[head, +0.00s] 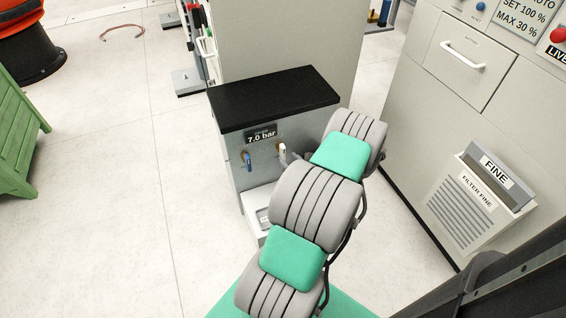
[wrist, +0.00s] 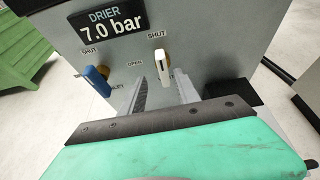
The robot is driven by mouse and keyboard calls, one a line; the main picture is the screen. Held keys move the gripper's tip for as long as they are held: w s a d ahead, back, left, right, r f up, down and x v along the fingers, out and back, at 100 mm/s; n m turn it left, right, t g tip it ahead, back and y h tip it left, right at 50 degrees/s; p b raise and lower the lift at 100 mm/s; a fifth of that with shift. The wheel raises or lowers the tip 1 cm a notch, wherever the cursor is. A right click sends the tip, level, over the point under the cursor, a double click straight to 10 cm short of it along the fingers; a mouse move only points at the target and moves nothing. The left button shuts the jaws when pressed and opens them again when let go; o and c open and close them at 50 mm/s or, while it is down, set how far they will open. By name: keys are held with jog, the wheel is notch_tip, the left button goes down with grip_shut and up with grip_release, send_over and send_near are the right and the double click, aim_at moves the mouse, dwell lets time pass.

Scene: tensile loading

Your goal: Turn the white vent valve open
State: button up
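The white vent valve handle (wrist: 159,63) is on the grey front panel of the drier in the wrist view. It stands roughly upright below a SHUT label, with an OPEN label to its left and brass behind it. It also shows small in the head view (head: 282,151). My gripper (wrist: 160,86) has two grey fingers spread apart just below the handle, nothing between them. Whether a fingertip touches the panel I cannot tell. In the head view my arm hides most of the gripper.
A blue valve handle (wrist: 96,78) sits left of the white one, close to my left finger. The display (wrist: 111,25) reads 7.0 bar. A black top (head: 273,97) covers the drier.

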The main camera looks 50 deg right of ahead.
aim_at(284, 153)
jog(key=shift+w+d+f, duration=0.1)
jog(key=shift+d+f, duration=0.15)
jog(key=shift+d, duration=0.15)
jog(key=b+x, duration=0.1)
jog(key=x, duration=0.6)
jog(key=shift+r, duration=0.15)
grip_shut()
